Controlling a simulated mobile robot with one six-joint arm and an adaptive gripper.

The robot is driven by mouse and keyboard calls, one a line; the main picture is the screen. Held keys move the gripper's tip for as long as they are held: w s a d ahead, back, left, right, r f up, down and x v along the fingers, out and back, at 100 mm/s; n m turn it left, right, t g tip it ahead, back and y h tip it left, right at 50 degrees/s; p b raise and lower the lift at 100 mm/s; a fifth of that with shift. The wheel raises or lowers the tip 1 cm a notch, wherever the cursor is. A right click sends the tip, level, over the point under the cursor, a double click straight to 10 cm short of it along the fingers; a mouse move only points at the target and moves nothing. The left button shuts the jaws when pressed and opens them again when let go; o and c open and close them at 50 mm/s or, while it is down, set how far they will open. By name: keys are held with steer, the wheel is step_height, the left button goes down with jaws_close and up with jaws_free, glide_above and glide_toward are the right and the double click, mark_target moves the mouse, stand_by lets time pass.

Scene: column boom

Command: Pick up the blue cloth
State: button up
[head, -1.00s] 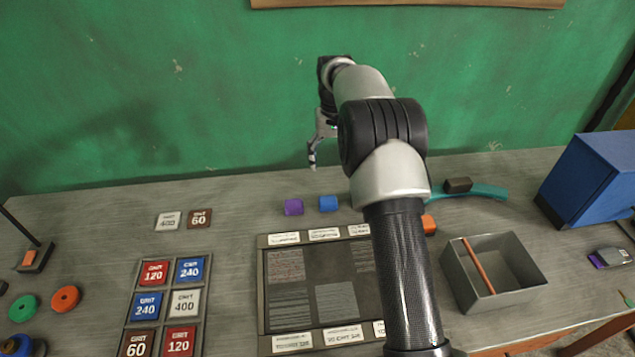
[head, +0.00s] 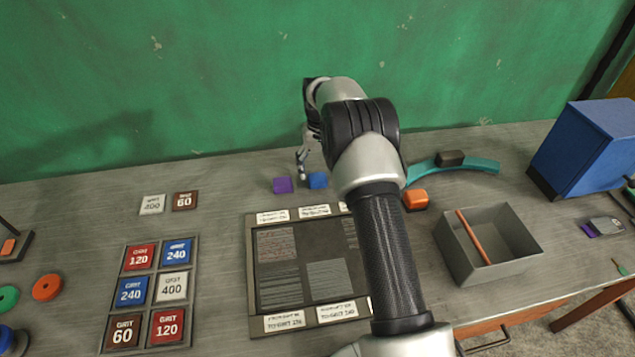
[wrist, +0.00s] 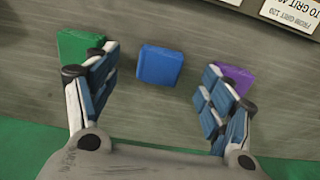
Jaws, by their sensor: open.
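The blue cloth (head: 317,180) looks like a small folded blue block on the bench behind the dark sample board. In the wrist view the blue cloth (wrist: 160,66) lies between and beyond my open fingers, not touched by them. My gripper (head: 302,165) hangs above the bench near it, fingers pointing down, partly hidden by my arm in the head view. In the wrist view my gripper (wrist: 158,95) has its fingers wide apart with nothing between the pads.
A purple block (head: 282,185) sits close left of the cloth; in the wrist view the purple block (wrist: 236,76) is by the right finger and a green block (wrist: 80,47) by the left finger. An orange block (head: 416,199) and grey bin (head: 505,262) stand to the right.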

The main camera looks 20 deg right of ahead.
mark_target(318, 179)
steer(key=f+b, duration=0.1)
steer(key=f, duration=0.1)
steer(key=f+b, duration=0.1)
steer(key=f, duration=0.1)
steer(key=shift+w+a+f, duration=0.1)
steer(key=shift+w+f, duration=0.1)
steer(key=shift+f, duration=0.15)
steer(key=shift+c, duration=0.4)
steer(key=c, duration=1.1)
